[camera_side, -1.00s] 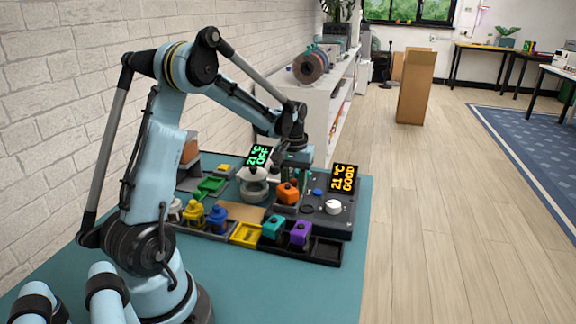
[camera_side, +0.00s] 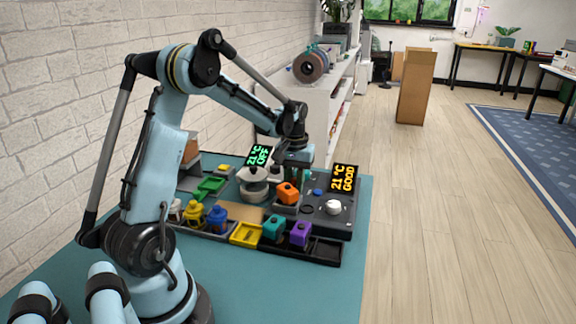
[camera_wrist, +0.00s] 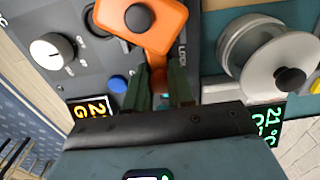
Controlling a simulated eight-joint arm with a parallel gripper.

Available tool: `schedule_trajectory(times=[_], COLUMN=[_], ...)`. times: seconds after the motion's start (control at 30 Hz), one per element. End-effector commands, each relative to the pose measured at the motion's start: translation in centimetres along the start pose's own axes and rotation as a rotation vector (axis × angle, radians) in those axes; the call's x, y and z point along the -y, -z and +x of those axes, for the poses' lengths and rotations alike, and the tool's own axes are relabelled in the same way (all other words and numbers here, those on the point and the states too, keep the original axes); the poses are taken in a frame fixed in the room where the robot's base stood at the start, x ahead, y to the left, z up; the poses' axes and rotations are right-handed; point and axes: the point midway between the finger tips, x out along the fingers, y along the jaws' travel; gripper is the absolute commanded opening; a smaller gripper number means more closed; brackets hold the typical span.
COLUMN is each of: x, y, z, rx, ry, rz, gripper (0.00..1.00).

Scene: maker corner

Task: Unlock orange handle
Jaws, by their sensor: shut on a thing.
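The orange handle (camera_wrist: 140,18) is a chunky rounded piece with a dark round knob on it. It fills the top middle of the wrist view, beside a "LOCK" marking on the dark panel. In the side view the orange handle (camera_side: 287,193) sits on the dark station on the right. My gripper (camera_wrist: 162,76) is shut on the handle's near end, with its green fingers on either side of a narrow orange part. In the side view my gripper (camera_side: 299,178) points down just behind the handle, its fingertips partly hidden.
A white dial (camera_wrist: 50,50) and a blue button (camera_wrist: 118,83) are beside the handle. The lit "GOOD" display (camera_side: 343,179) stands behind them. A round metal pot (camera_wrist: 265,50) with a dark knob is close on the other side. Teal (camera_side: 274,227) and purple (camera_side: 300,233) blocks stand in front.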

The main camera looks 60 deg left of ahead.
Motion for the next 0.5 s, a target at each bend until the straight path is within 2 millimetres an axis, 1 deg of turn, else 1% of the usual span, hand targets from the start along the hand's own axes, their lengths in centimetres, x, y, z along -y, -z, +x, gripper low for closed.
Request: schedule_trajectory(times=[0.5], x=[0.0], y=[1.5], z=[-0.1], rx=[-0.001], ry=[-0.001], rz=[0.0], gripper=[0.06])
